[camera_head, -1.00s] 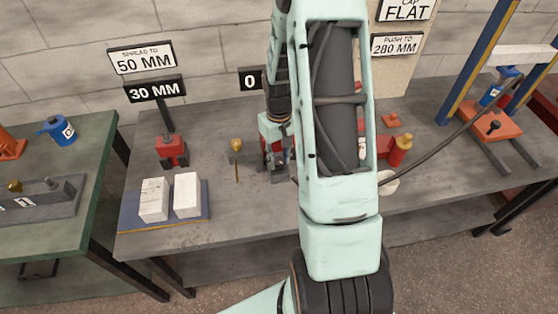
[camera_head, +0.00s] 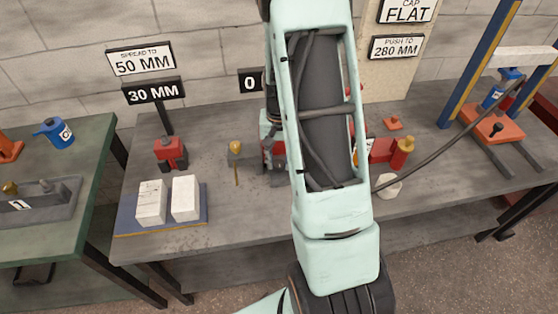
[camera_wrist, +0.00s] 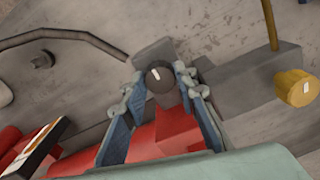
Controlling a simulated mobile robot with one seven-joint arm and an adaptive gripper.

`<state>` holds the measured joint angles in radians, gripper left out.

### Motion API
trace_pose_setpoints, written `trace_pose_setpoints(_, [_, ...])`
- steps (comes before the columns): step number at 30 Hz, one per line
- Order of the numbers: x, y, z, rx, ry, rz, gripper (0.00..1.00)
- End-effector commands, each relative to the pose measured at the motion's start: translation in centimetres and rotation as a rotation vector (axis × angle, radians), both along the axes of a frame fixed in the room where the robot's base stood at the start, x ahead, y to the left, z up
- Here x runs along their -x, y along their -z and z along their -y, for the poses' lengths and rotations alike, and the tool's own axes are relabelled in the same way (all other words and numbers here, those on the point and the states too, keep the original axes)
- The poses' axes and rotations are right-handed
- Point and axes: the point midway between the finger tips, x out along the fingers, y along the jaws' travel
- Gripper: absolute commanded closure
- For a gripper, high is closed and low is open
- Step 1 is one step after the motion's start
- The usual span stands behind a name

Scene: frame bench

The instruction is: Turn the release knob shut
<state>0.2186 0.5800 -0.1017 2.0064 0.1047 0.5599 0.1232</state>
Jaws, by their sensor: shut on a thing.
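The release knob (camera_wrist: 158,80) is a round dark knob with a short white mark, seen in the wrist view. The mark points roughly up and down the picture, slightly tilted. My gripper (camera_wrist: 159,76) is shut on the knob, one blue-grey finger at each side. A red body (camera_wrist: 165,130) lies below and between the fingers. In the head view my gripper (camera_head: 271,145) is small and partly hidden behind my arm. The knob cannot be made out there.
A brass-coloured knob (camera_wrist: 297,88) on a grey block stands to the right in the wrist view. A dark hose (camera_wrist: 70,35) curves at upper left. On the bench, two white blocks (camera_head: 151,203) and a red tool (camera_head: 170,154) stand left. An orange-red press base (camera_head: 490,128) stands right.

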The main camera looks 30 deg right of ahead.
Motion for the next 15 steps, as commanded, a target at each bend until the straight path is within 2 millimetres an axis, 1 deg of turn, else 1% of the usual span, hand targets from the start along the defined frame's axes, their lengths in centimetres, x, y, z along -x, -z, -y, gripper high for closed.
trace_pose_setpoints(11, [-0.04, -0.05, -0.01, 0.000, 0.006, 0.001, 0.98])
trace_pose_setpoints(12, [-0.04, -0.05, 0.00, 0.000, 0.006, 0.001, 0.69])
trace_pose_setpoints(15, [-0.03, -0.04, -0.01, -0.001, 0.005, 0.000, 0.58])
